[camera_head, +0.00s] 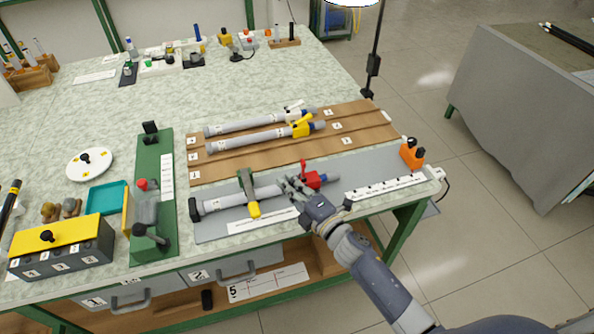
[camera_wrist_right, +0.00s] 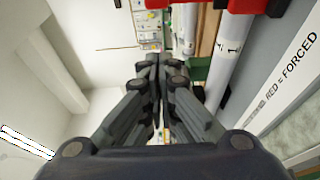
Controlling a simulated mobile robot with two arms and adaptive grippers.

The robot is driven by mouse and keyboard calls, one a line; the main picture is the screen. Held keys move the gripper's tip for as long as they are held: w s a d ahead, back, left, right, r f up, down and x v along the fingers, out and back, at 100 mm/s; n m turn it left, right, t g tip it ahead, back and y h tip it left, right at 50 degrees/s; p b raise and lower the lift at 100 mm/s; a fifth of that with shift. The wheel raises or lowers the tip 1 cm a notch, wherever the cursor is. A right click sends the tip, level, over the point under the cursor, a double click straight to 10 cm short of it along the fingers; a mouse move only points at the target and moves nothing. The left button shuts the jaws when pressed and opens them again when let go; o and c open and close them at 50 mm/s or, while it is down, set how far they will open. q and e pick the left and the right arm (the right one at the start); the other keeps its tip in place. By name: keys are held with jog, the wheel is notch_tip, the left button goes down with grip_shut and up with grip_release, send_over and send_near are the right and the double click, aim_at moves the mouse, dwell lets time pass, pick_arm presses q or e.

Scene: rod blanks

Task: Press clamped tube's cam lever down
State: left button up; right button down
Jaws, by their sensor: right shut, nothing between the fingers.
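The clamped grey tube (camera_head: 268,191) lies on the grey mat (camera_head: 215,230), under a green clamp (camera_head: 246,180) with a yellow handle (camera_head: 254,209). A red collar (camera_head: 314,180) sits near the tube's right end. Its red cam lever (camera_head: 304,168) sticks up from it. My right gripper (camera_head: 287,186) is shut and empty, over or just beside the tube, left of the collar. In the right wrist view, my right gripper's fingers (camera_wrist_right: 155,62) are together, with the tube (camera_wrist_right: 228,55) to their right and red parts (camera_wrist_right: 240,4) at the top edge. Contact with the lever cannot be told.
Two more tubes, one with a yellow collar (camera_head: 301,129), lie on the brown rack (camera_head: 350,115) behind. An orange block (camera_head: 411,155) stands at the mat's right end. A green fixture (camera_head: 152,240) and yellow-lidded box (camera_head: 62,240) are left.

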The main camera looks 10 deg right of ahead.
aim_at(302, 170)
jog(key=w+d+p, duration=0.1)
jog(key=w+d, duration=0.1)
jog(key=w, duration=0.1)
jog(key=shift+d, duration=0.4)
